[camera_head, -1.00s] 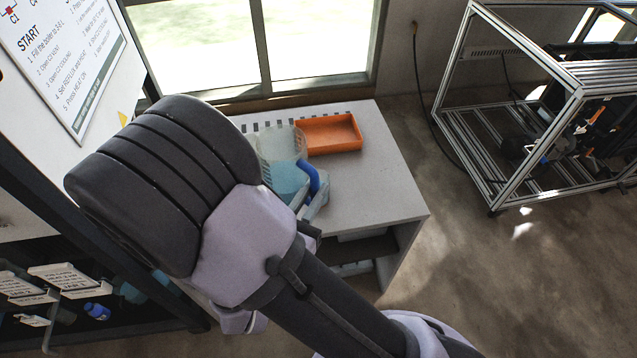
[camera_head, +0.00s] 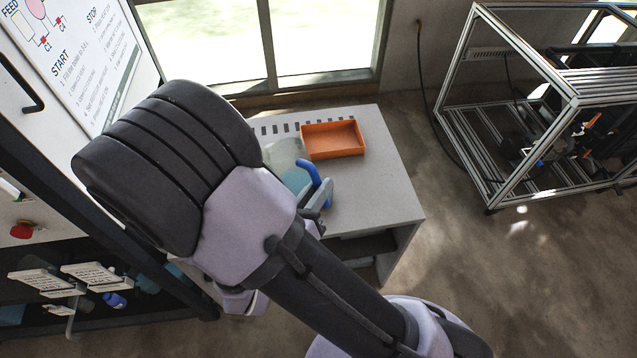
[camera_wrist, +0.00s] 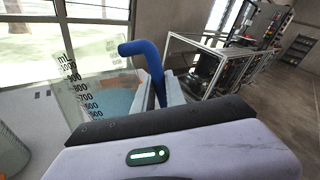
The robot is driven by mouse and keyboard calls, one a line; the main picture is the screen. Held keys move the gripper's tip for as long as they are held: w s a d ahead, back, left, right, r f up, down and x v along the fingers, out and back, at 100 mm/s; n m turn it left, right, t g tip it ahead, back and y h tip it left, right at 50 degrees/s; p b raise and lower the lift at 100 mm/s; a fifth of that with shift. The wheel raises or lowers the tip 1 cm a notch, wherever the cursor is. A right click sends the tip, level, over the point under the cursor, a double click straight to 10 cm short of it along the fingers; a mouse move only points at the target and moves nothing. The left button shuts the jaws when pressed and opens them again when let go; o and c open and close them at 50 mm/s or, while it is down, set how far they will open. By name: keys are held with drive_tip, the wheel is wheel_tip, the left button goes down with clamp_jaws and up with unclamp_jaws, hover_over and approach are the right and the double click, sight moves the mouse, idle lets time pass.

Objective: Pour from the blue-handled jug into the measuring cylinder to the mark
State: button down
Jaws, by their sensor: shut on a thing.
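The jug is clear, with a bent blue handle (camera_head: 318,182) and blue liquid inside (camera_head: 297,181). In the head view my forearm hides much of it, over the white table. In the wrist view the jug (camera_wrist: 88,75) shows a black mL scale, and its blue liquid (camera_wrist: 118,101) is at the lower part of the wall. My gripper (camera_wrist: 160,92) is shut on the blue handle, its pale fingers on either side; it also shows in the head view (camera_head: 318,203). I cannot make out the measuring cylinder for certain; a grey-green translucent rounded vessel (camera_wrist: 10,152) is cut off at lower left.
An orange tray (camera_head: 333,153) lies on the white table (camera_head: 375,190), behind and right of the jug. The table's right front is bare. An aluminium-framed rig (camera_head: 540,110) stands on the floor at right. A dark shelf unit (camera_head: 110,300) is at left.

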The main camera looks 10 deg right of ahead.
sight(294, 156)
wheel_tip(294, 156, up, 2)
drive_tip(key=n+p, duration=0.1)
drive_tip(key=p, duration=0.1)
drive_tip(key=shift+r+g+p, duration=0.2)
drive_tip(key=shift+g+p, duration=0.2)
drive_tip(key=w+a+r+n+p, duration=0.1)
drive_tip(key=r+p, duration=0.1)
drive_tip(key=p, duration=0.1)
drive_tip(key=w+a+r+n+g+p, duration=0.1)
drive_tip(key=w+r+n+p, duration=0.1)
drive_tip(key=p, duration=0.2)
drive_tip(key=w+a+r+n+p, duration=0.1)
drive_tip(key=w+r+p, duration=0.1)
drive_tip(key=p, duration=0.1)
drive_tip(key=shift+a+g, duration=0.15)
drive_tip(key=shift+g, duration=0.25)
drive_tip(key=shift+f+n, duration=0.25)
drive_tip(key=shift+n, duration=0.05)
drive_tip(key=shift+w+a+r+p, duration=0.15)
drive_tip(key=shift+w+r+p, duration=0.1)
drive_tip(key=shift+r+p, duration=0.55)
drive_tip(key=shift+w+a+f+n+h+p, duration=0.2)
drive_tip(key=shift+n+h+p, duration=0.1)
drive_tip(key=shift+p, duration=0.15)
drive_tip(key=shift+d, duration=0.1)
